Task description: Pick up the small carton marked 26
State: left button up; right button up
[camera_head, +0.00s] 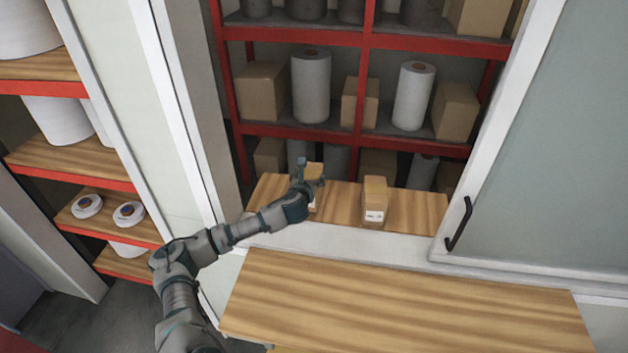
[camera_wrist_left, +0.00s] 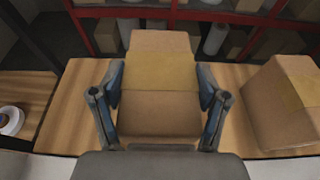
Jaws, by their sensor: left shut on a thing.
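A small brown carton (camera_wrist_left: 159,85) stands between the two fingers of my left gripper (camera_wrist_left: 160,100) in the left wrist view, with a finger against each side. In the head view this carton (camera_head: 315,172) is partly hidden behind my left gripper (camera_head: 308,180), at the left part of the wooden ledge (camera_head: 342,200). A second carton (camera_head: 374,195) with a white label stands to its right on the ledge. It also shows at the right of the left wrist view (camera_wrist_left: 285,105). The label print is too small to read. My right gripper is not in view.
Red shelving (camera_head: 365,60) with cartons and white rolls stands behind the ledge. A bare wooden tabletop (camera_head: 400,305) lies in front. A door with a black handle (camera_head: 459,223) is at the right, and a side shelf (camera_head: 75,140) at the left.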

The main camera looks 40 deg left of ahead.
pick_arm(q)
jog(key=s+d+r+b, duration=0.1)
jog(key=s+r+b, duration=0.1)
jog(key=s, duration=1.1)
jog(key=shift+s+d+b, duration=0.3)
jog(key=shift+s+d, duration=0.05)
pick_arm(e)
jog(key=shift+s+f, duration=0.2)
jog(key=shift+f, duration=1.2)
